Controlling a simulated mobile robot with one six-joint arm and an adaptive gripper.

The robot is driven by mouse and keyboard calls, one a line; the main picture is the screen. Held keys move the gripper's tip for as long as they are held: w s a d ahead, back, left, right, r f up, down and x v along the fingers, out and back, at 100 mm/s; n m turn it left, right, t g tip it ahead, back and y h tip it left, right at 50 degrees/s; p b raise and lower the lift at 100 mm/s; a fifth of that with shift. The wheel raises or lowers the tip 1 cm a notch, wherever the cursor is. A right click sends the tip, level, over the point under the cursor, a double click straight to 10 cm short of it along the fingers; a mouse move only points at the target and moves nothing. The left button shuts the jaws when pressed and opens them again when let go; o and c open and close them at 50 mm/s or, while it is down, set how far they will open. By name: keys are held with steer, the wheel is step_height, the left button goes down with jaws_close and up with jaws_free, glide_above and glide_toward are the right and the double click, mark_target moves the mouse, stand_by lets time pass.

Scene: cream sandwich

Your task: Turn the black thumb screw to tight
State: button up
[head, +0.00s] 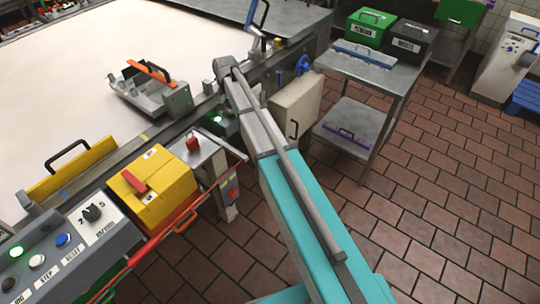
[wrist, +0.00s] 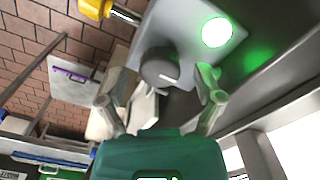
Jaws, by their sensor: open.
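A round dark grey-black knob (wrist: 158,66) with a white mark on its face shows in the wrist view, on a grey panel (wrist: 192,14) beside a lit green lamp (wrist: 216,32). I take it to be the black thumb screw; the words around it cannot be read. My gripper (wrist: 164,76) is open, with one finger to the left and one to the right of the knob. In the head view the green lamp (head: 217,119) shows beside my arm, which hides the knob and gripper.
The pale conveyor table (head: 60,80) lies to the left with an orange-handled bracket (head: 150,72) on its edge. A yellow box (head: 155,190) and control panel (head: 70,235) stand nearer. A steel cart (head: 365,75) stands right; open tiled floor (head: 455,190) lies beyond.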

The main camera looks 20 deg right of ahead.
mark_target(231, 111)
steer(key=n, duration=0.4)
steer(key=shift+n, duration=0.3)
steer(key=n, duration=0.4)
steer(key=shift+a, duration=0.1)
steer(key=n, duration=0.9)
step_height(231, 111, up, 14)
steer(key=p, duration=1.4)
steer(key=s+d+f+m+b, duration=0.2)
steer(key=s+f+m+b, duration=0.2)
steer(key=s, duration=0.5)
steer(key=s+d+f+m+b, duration=0.3)
steer(key=s+m, duration=0.1)
steer(key=s, duration=0.5)
steer(key=s+d+f+m+b, duration=0.2)
steer(key=s+f+m+b, duration=0.2)
steer(key=s, duration=0.5)
steer(key=shift+s+d+f+m+b, duration=0.25)
steer(key=shift+s+f+m+b, duration=0.1)
steer(key=shift+m, duration=0.25)
